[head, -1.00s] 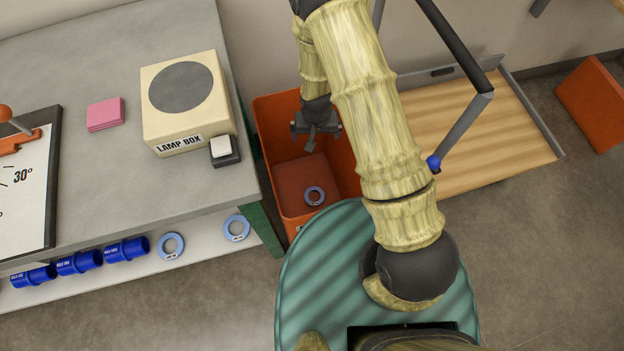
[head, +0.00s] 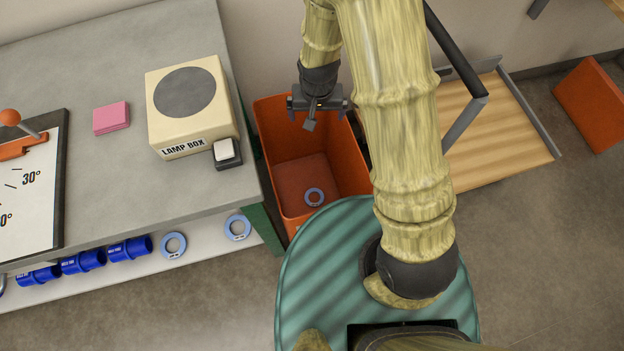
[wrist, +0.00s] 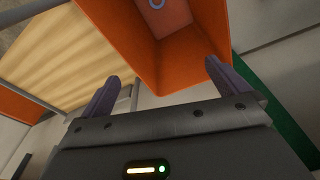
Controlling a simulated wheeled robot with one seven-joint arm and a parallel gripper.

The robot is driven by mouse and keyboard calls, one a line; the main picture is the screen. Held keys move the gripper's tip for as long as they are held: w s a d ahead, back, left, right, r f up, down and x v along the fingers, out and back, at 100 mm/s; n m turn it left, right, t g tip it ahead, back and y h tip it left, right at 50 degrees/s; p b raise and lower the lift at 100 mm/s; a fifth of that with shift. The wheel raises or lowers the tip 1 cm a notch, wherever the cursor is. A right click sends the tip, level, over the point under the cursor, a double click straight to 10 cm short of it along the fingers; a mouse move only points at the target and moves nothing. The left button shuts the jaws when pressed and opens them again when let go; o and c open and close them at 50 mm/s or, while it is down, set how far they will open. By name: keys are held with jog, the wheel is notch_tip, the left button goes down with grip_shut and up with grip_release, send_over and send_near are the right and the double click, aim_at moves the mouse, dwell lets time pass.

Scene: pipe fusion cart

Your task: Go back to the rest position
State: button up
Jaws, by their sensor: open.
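My gripper (head: 318,112) is over the back edge of the orange bin (head: 348,150) in the head view, pointing down. In the wrist view its two fingers (wrist: 160,90) stand wide apart with nothing between them. The orange bin also shows ahead of the fingers in the wrist view (wrist: 165,72). A blue ring (head: 314,196) lies on the bin's floor; part of it shows at the top of the wrist view (wrist: 156,3).
A grey bench left of the bin holds a lamp box (head: 188,105), a pink pad (head: 111,118) and an angle board (head: 30,190). Blue couplers (head: 130,249) and rings (head: 237,228) sit on its lower shelf. A wooden platform (head: 500,125) is at right, beside an orange panel (head: 592,103).

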dwell(0.8)
jog(key=s+d+r, duration=0.9)
jog(key=d+r, duration=0.5)
notch_tip(320, 180, up, 16)
jog(key=p, duration=1.6)
jog(key=shift+s+a+t, duration=0.25)
jog(key=shift+t, duration=0.15)
